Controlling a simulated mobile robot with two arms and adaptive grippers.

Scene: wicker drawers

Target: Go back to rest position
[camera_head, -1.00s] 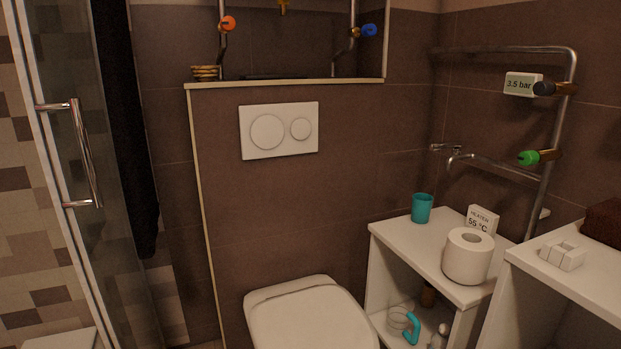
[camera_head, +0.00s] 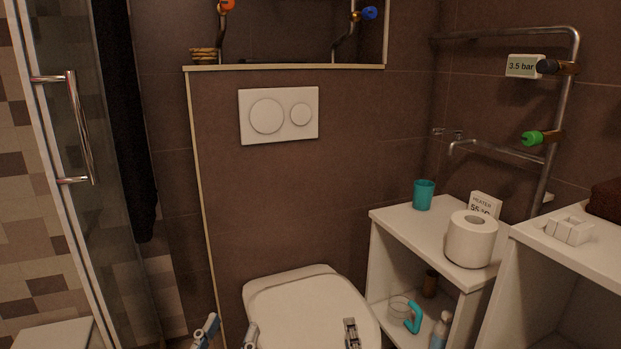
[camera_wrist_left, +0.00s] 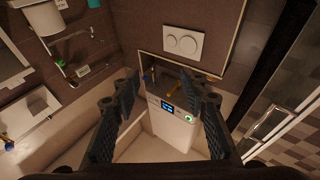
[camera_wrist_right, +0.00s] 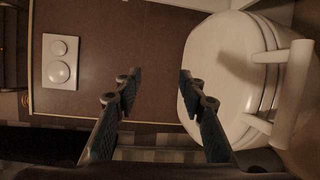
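My left gripper (camera_head: 229,332) shows at the bottom edge of the head view, with two fingertips apart in front of the toilet's left side. In the left wrist view its fingers (camera_wrist_left: 160,85) are spread with nothing between them. My right gripper (camera_head: 350,333) shows as a small tip over the toilet lid (camera_head: 305,310); the rest is cut off. In the right wrist view its fingers (camera_wrist_right: 160,77) are spread and empty, with the toilet (camera_wrist_right: 215,85) beside the right finger.
A glass shower door with a handle (camera_head: 78,128) stands at the left. A white shelf (camera_head: 405,222) at the right carries a teal cup (camera_head: 423,195) and a paper roll (camera_head: 471,239). A flush plate (camera_head: 279,115) is on the wall. A pipe rack (camera_head: 563,115) has a green knob (camera_head: 532,138).

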